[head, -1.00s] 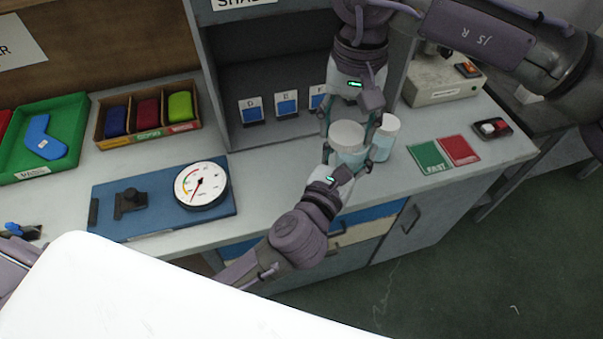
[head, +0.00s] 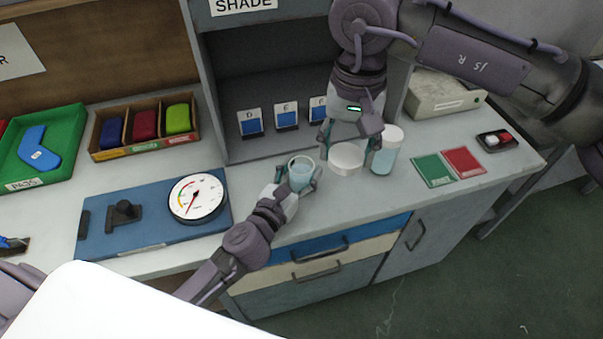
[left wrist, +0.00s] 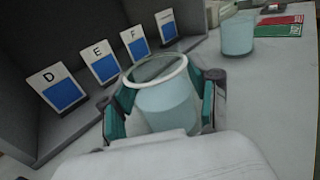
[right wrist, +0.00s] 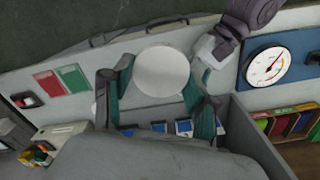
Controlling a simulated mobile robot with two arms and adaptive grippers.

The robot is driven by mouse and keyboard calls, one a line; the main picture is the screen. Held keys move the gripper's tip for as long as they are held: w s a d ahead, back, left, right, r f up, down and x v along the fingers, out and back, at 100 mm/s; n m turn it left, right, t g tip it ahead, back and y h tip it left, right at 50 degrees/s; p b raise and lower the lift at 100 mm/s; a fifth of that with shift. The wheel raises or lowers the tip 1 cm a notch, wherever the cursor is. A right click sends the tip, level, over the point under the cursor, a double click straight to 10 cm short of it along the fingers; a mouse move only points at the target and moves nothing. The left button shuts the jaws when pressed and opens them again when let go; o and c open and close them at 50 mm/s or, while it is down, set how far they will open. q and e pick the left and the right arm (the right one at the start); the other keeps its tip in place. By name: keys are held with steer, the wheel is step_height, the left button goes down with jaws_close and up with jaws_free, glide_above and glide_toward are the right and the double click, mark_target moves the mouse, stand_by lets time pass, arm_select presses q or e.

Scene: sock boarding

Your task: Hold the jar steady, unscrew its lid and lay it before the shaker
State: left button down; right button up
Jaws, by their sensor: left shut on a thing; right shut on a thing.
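The jar (head: 301,172) is open-topped with pale blue contents, and stands upright in my left gripper (head: 298,182). The left wrist view shows the jar (left wrist: 165,102) between both fingers, its mouth uncovered. The round white lid (head: 346,156) is off the jar, to its right. My right gripper (head: 346,142) is shut on the lid; the right wrist view shows the lid (right wrist: 161,71) between its fingers. I cannot tell whether the lid touches the counter. The shaker (head: 383,158), a white-topped container with pale blue contents, stands just right of the lid.
Labelled blue cards (head: 286,117) stand in the grey shade box (head: 222,85) behind. A green card (head: 433,170) and red card (head: 464,163) lie to the right. A dial gauge (head: 197,198) on a blue board lies left.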

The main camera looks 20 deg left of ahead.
mark_target(347, 154)
arm_select(q)
steer(key=shift+f, duration=0.15)
arm_select(e)
steer(key=shift+f, duration=0.1)
arm_select(q)
steer(key=shift+f, duration=0.15)
arm_select(e)
steer(key=shift+f, duration=0.1)
arm_select(q)
steer(key=shift+c, duration=1.3)
jaws_free()
steer(key=shift+r, duration=0.2)
steer(key=s+b, duration=0.1)
steer(key=s, duration=0.2)
steer(key=s+a, duration=0.1)
steer(key=s, duration=0.3)
steer(key=s+a+b, duration=0.1)
steer(key=s, duration=0.2)
steer(key=shift+s+f+b, duration=0.1)
steer(key=shift+s+b, duration=0.2)
steer(key=shift+s, duration=0.05)
arm_select(e)
step_height(347, 154, down, 2)
steer(key=shift+f, duration=0.2)
arm_select(q)
steer(key=shift+s+a, duration=0.2)
steer(key=shift+s, duration=0.35)
arm_select(e)
steer(key=shift+f, duration=0.1)
